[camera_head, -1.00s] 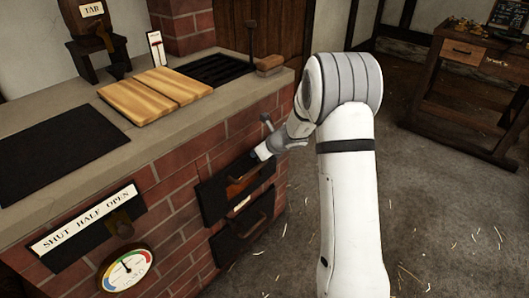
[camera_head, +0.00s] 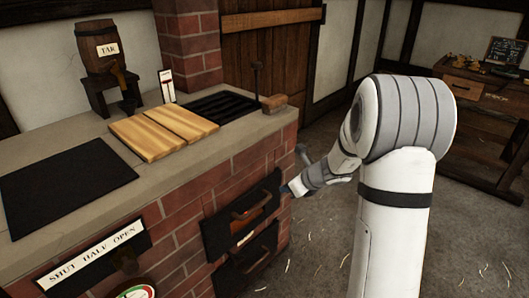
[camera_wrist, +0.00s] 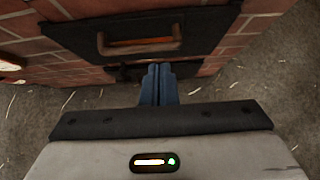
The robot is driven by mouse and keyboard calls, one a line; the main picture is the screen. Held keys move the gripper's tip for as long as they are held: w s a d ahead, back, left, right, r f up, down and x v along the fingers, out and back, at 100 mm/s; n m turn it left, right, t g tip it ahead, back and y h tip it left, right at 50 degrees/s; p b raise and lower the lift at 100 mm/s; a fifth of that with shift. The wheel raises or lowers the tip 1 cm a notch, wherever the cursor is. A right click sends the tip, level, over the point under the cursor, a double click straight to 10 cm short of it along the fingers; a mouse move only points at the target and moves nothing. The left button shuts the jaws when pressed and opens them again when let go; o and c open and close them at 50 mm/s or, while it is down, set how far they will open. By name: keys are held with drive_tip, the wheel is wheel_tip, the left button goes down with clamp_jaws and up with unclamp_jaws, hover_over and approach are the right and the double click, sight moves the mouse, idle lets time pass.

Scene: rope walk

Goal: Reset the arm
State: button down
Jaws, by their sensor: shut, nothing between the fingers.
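My gripper (camera_head: 286,190) is at the right end of the brick stove's front, beside the upper black door (camera_head: 243,213). In the wrist view its two blue fingers (camera_wrist: 158,84) are together and empty. Ahead of them is a black door with a bronze-coloured handle (camera_wrist: 138,45); the fingers are apart from this handle. My white and grey arm stands upright at the right in the head view and bends down toward the stove.
The brick stove (camera_head: 187,221) has a stone top with wooden boards (camera_head: 163,132), a black plate (camera_head: 62,185) and a grate (camera_head: 222,107). A tar barrel (camera_head: 104,48) stands behind. A wooden table (camera_head: 470,130) is at the back right. The straw-strewn floor (camera_head: 320,240) is open.

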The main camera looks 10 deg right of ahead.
drive_tip(key=s+a+r+n+g+p, duration=0.1)
drive_tip(key=s+a+r+n+p, duration=0.1)
drive_tip(key=s+r+n+p, duration=0.3)
drive_tip(key=s+a+r+n+g+p, duration=0.1)
drive_tip(key=s+a+r+n+p, duration=0.15)
drive_tip(key=r, duration=0.55)
drive_tip(key=s+d+r+n+g+h+p, duration=0.2)
drive_tip(key=s+r+n+h+p, duration=0.3)
drive_tip(key=s+r+n+p, duration=1)
drive_tip(key=s+d+r+n, duration=0.1)
drive_tip(key=s+r+n, duration=0.4)
drive_tip(key=s, duration=0.3)
drive_tip(key=shift+r+h, duration=0.15)
drive_tip(key=shift+h, duration=0.25)
drive_tip(key=shift+n, duration=0.25)
